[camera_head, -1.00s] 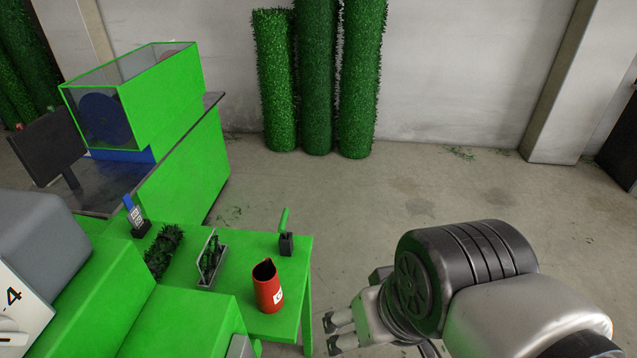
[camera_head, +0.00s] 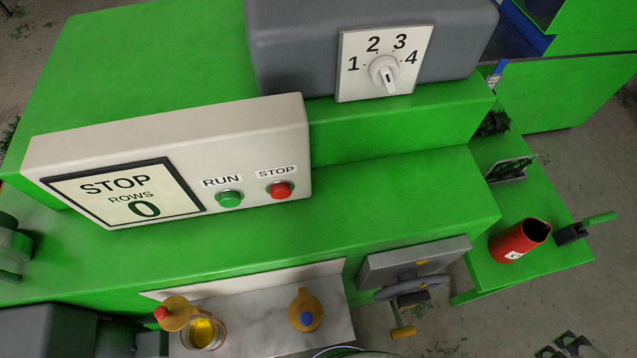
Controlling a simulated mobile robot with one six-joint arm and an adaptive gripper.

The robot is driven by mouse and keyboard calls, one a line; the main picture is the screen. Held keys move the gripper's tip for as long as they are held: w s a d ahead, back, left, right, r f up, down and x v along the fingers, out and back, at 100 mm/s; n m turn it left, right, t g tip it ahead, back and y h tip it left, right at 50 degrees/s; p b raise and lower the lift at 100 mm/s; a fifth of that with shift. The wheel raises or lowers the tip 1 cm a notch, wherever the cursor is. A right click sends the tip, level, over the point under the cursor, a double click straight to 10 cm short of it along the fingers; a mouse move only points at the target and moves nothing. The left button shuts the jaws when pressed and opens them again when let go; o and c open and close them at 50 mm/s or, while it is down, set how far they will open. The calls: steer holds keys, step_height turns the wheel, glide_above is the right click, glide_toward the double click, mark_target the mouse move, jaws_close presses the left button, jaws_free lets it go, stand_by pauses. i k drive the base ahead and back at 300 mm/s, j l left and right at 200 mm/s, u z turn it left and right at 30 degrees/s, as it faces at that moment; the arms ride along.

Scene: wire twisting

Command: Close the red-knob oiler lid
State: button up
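The red-knob oiler is at the bottom left, a glass cup (camera_head: 203,335) holding yellow oil. Its brass lid (camera_head: 178,314) is tipped open toward the back left, with the red knob (camera_head: 161,313) pointing left. The mouth of the cup is uncovered. A second oiler (camera_head: 304,312) to its right has a brass lid with a blue knob, lying over its cup. My gripper (camera_head: 562,347) seems to show only as grey fingertip parts at the bottom right edge, apart from each other and far from the oilers. I see nothing between them.
Both oilers stand on a pale metal plate (camera_head: 262,328) below the green machine body. A control panel (camera_head: 180,160) and a numbered dial (camera_head: 384,68) rise behind. A handwheel (camera_head: 410,289) stands to the right. A red can (camera_head: 520,240) sits on the green side table.

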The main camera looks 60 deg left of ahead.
mark_target(175, 313)
steer(key=u, duration=3.75)
steer(key=j+z, duration=0.15)
steer(key=j, duration=0.4)
steer(key=k+j+z, duration=0.15)
steer(key=j, duration=0.4)
steer(key=i+j, duration=0.05)
